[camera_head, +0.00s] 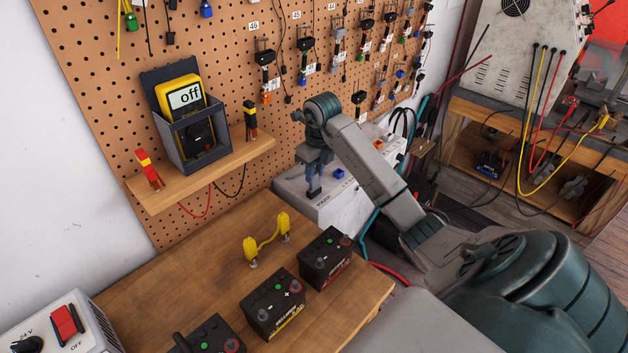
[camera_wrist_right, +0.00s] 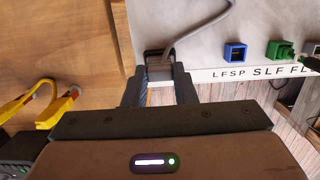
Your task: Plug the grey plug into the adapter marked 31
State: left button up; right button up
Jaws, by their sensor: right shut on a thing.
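My right gripper (camera_head: 315,188) points down at the left end of the white tester box (camera_head: 345,207) in the head view. In the right wrist view its fingers (camera_wrist_right: 160,88) are shut on the grey plug (camera_wrist_right: 159,70). A grey cable (camera_wrist_right: 195,27) curves from there up and right. A dark part (camera_wrist_right: 153,53) lies at the plug's far end; I cannot tell whether it is a socket on the box. In the head view the plug is hidden by the fingers. I cannot read a 31 on any adapter. My left gripper is out of view.
A blue socket (camera_wrist_right: 235,52) and a green one (camera_wrist_right: 279,49) sit right of the gripper. Adapters hang on the pegboard (camera_head: 230,60) behind. Black batteries (camera_head: 272,304) and a yellow jumper (camera_head: 266,239) stand on the wooden bench (camera_head: 190,260).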

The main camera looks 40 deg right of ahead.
jog(key=shift+r+p, duration=1)
jog(key=shift+r, duration=0.85)
